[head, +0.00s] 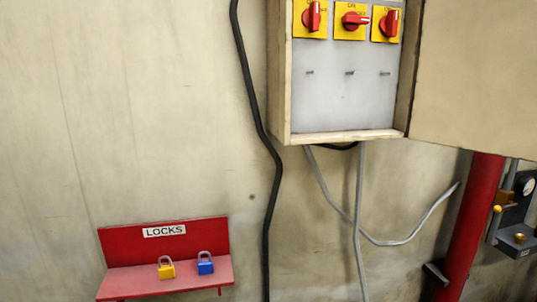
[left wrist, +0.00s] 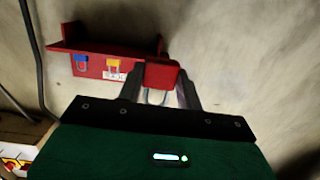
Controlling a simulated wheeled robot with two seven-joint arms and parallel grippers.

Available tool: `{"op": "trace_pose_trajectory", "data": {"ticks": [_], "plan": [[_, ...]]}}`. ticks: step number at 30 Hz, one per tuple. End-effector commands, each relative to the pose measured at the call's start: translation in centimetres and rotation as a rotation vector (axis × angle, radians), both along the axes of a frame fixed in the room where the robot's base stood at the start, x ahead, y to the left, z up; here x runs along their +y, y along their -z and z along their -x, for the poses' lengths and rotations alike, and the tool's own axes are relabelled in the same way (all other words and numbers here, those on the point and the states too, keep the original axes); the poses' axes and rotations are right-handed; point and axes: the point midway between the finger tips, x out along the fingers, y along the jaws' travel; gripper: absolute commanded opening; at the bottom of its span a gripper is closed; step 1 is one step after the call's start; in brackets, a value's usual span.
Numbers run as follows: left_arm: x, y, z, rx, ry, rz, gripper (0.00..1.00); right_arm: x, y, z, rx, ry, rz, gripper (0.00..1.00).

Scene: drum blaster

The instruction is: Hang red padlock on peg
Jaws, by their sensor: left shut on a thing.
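My left gripper (left wrist: 160,82) shows only in the left wrist view. It is shut on the red padlock (left wrist: 161,74), whose red body is between the fingertips and whose grey shackle points back toward the gripper's palm. Neither the padlock nor either gripper shows in the head view. Three small pegs stick out of the grey panel in the open cabinet: a left peg (head: 310,72), a middle peg (head: 350,72) and a right peg (head: 385,73). All three look bare. My right gripper is in neither view.
A red locks shelf (head: 125,284) holds a yellow padlock (head: 166,271) and a blue padlock (head: 205,266). Red rotary switches sit above the pegs. The cabinet door (head: 475,75) stands open at right. A black cable (head: 262,130) runs down the wall left of the cabinet.

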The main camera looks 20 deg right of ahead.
Motion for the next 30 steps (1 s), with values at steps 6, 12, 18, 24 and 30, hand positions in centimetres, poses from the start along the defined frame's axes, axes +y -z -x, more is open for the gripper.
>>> {"op": "trace_pose_trajectory", "data": {"ticks": [6,12,18,24,30], "plan": [[0.0,0.0,0.0,0.000,0.001,0.000,0.18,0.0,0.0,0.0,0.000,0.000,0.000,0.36],[0.0,0.0,0.0,0.000,0.001,0.000,0.18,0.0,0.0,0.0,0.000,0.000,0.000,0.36],[0.0,0.2,0.0,0.001,0.002,-0.004,0.18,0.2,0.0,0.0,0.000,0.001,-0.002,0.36],[0.0,1.5,0.3,0.003,0.003,-0.007,0.18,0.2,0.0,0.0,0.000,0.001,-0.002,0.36],[0.0,1.8,0.5,-0.002,0.001,0.000,0.18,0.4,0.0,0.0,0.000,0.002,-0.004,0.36]]}}
